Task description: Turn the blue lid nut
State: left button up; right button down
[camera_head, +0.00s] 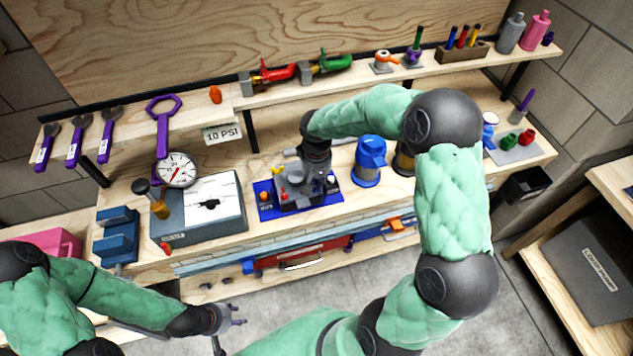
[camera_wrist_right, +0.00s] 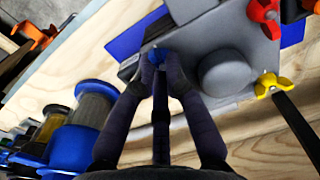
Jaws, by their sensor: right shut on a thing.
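The blue lid nut (camera_wrist_right: 159,56) sits at the edge of a grey lid (camera_wrist_right: 240,38) in the right wrist view. My right gripper (camera_wrist_right: 158,66) is shut on it, and its fingers partly hide it. A red nut (camera_wrist_right: 264,12) and a yellow nut (camera_wrist_right: 270,85) are on other edges of the lid. In the head view, the right gripper (camera_head: 307,176) points down over the grey housing (camera_head: 290,197) on its blue mat (camera_head: 318,205) and hides the blue nut. My left gripper (camera_head: 240,315) is open and empty, in front of the bench at lower left.
A gauge box (camera_head: 225,222) stands left of the housing. A blue-capped filter (camera_head: 369,160) stands to its right. Purple wrenches (camera_head: 107,135) and a red valve (camera_head: 275,75) are on the shelf behind. The floor (camera_head: 300,302) in front is clear.

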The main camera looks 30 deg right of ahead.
jog(key=c, duration=1.3)
grip_release()
notch_tip(320, 180, up, 12)
